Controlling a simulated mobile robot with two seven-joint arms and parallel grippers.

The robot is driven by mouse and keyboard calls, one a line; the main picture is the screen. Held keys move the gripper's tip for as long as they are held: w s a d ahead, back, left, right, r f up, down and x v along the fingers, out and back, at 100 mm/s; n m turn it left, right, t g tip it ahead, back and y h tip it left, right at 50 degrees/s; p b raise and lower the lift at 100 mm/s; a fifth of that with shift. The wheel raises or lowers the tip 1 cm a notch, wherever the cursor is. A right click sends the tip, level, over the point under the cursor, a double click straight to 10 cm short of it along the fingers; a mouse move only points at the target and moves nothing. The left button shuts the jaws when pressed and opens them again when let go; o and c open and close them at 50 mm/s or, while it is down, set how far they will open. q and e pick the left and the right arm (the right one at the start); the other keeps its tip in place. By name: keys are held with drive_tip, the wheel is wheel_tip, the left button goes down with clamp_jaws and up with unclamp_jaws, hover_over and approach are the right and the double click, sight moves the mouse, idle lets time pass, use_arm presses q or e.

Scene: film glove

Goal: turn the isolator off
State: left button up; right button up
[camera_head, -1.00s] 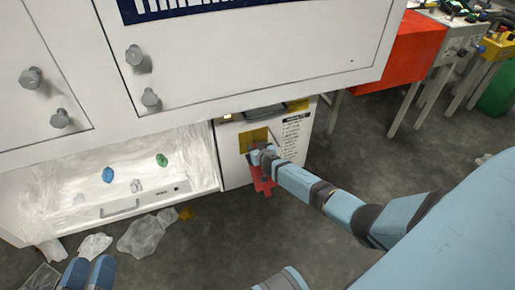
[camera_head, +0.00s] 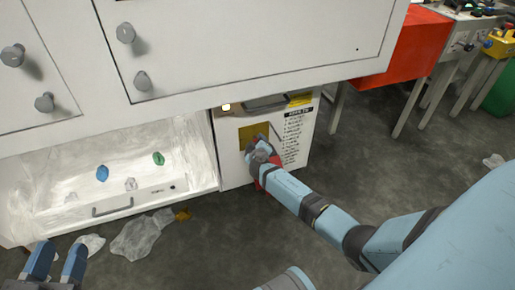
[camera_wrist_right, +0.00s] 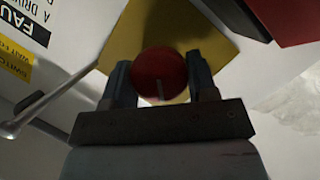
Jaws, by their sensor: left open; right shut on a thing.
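The isolator's round red knob (camera_wrist_right: 160,72) sits in front of a yellow square plate (camera_wrist_right: 165,25) in the right wrist view. A pale mark shows on its lower part. My right gripper (camera_wrist_right: 160,80) has one finger on each side of the knob and is shut on it. In the head view the yellow plate (camera_head: 252,132) is on the white lower panel (camera_head: 230,168), and my right gripper (camera_head: 260,148) covers the knob. My left gripper (camera_head: 57,258) is open and empty at the lower left, away from the panel.
A small lit lamp (camera_head: 226,107) is above the plate. A printed label (camera_head: 291,140) is to its right. An open bay (camera_head: 70,160) on the left holds several small bits. Crumpled plastic sheet (camera_head: 142,236) lies on the floor.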

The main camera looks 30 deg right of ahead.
drive_tip(key=shift+n+h, duration=0.6)
drive_tip(key=shift+n, duration=0.5)
drive_tip(key=shift+n+t+h, duration=0.3)
drive_tip(key=shift+n+t, duration=0.2)
drive_tip(key=shift+n, duration=0.5)
use_arm(q)
drive_tip(key=shift+w+a+r+m, duration=0.1)
drive_tip(key=shift+w+r+m, duration=0.15)
drive_tip(key=shift+r+m, duration=0.05)
use_arm(e)
drive_tip(key=shift+f+n+t+h, duration=0.15)
drive_tip(key=shift+n+t+h, duration=0.3)
drive_tip(key=shift+n, duration=0.85)
use_arm(q)
drive_tip(key=shift+f, duration=0.1)
use_arm(e)
drive_tip(key=o, duration=0.9)
use_arm(q)
drive_tip(key=shift+a, duration=0.1)
drive_tip(key=shift+s+h, duration=0.15)
drive_tip(key=shift+h, duration=0.15)
use_arm(e)
drive_tip(key=shift+s+a, duration=0.1)
drive_tip(key=shift+a, duration=0.05)
